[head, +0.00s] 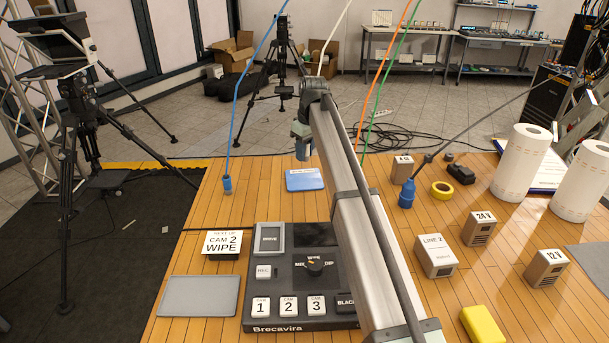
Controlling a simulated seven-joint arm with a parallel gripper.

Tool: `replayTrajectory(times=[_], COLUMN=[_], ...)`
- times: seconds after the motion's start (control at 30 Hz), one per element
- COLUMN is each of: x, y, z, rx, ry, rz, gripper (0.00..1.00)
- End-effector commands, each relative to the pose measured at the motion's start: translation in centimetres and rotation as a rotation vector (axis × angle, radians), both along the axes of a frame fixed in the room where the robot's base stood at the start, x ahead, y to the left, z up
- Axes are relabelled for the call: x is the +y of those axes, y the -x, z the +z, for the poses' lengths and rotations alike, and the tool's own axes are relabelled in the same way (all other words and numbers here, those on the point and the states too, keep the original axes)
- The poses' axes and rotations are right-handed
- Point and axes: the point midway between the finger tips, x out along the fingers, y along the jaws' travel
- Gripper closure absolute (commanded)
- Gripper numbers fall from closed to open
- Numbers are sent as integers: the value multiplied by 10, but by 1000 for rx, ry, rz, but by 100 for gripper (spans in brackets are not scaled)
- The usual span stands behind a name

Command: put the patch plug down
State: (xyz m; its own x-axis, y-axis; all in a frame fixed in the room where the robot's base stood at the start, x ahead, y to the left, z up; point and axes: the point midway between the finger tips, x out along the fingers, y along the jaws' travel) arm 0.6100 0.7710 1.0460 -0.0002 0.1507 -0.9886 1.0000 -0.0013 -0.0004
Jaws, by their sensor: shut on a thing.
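My gripper (303,143) hangs pointing down from the end of my arm, above the wooden table behind the black switcher panel. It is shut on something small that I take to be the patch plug. The jaws and wrist mostly hide it, so its shape is unclear. A white cable (335,35) comes down from above and disappears behind my wrist. A blue plug (228,186) on a blue cable stands on the table to the left. Another blue plug (407,194) on a grey cable stands to the right. Orange and green cables (387,75) run down behind my arm.
A blue flat case (304,180) lies below my gripper. The switcher panel (285,322), a CAM 2 WIPE card (222,243) and a grey pad (199,296) are nearer. Boxes, yellow tape (442,190) and paper rolls (521,163) occupy the right. Bare wood shows around the left plug.

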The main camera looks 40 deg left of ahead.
Motion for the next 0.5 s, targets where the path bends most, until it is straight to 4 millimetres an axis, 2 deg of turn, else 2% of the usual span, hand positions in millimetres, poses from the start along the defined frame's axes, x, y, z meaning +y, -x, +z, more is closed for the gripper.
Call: replayTrajectory(times=[0.2, 0.5], x=[-1, -1], y=[1, 0], z=[-36, -61], rx=[1, 1], ry=[1, 1], rz=[2, 2], gripper=[100, 100])
